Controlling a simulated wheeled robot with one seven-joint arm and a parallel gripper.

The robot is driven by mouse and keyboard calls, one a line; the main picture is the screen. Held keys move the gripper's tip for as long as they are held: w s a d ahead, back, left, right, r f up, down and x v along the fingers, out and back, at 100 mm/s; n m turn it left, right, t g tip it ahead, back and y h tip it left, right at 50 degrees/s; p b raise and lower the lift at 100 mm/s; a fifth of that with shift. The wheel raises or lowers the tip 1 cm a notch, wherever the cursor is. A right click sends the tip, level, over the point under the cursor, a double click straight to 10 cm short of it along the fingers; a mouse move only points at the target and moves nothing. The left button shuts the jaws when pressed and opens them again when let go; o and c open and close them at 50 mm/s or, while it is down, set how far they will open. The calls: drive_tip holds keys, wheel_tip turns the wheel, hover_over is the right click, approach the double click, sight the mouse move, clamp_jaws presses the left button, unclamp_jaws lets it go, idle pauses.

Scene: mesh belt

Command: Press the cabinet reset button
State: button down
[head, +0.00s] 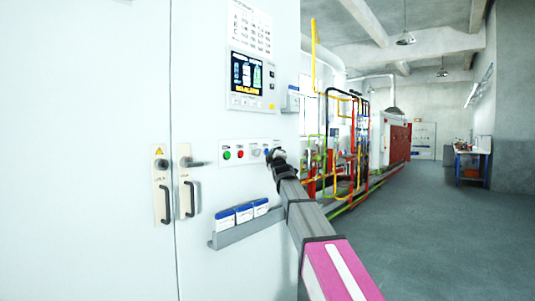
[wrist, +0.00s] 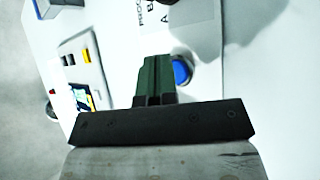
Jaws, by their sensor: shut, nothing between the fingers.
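The white cabinet (head: 215,100) carries a button strip (head: 248,146) with a green button (head: 227,155), a red button (head: 239,154) and a pale one (head: 256,152). My gripper (head: 272,154) is at the right end of this strip and hides part of it. In the wrist view, my gripper (wrist: 157,62) has its green fingers shut together with nothing between them. A blue button (wrist: 182,70) in a grey ring shows just right of the fingertips, partly hidden by them. I cannot tell whether they touch it. No label reading reset is legible.
A display panel (head: 247,75) sits above the strip. Door handles (head: 189,199) stick out at left. A grey rack (head: 246,231) with blue-and-white boxes is below. Coloured pipes (head: 345,150) stand behind at right. The floor (head: 430,230) at right is clear.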

drive_tip(key=shift+s+d, duration=0.2)
drive_tip(key=shift+d, duration=0.05)
drive_tip(key=s+d, duration=0.1)
drive_tip(key=d, duration=0.1)
drive_tip(key=s+d, duration=0.2)
idle(0.7)
drive_tip(key=shift+f, duration=0.1)
idle(0.3)
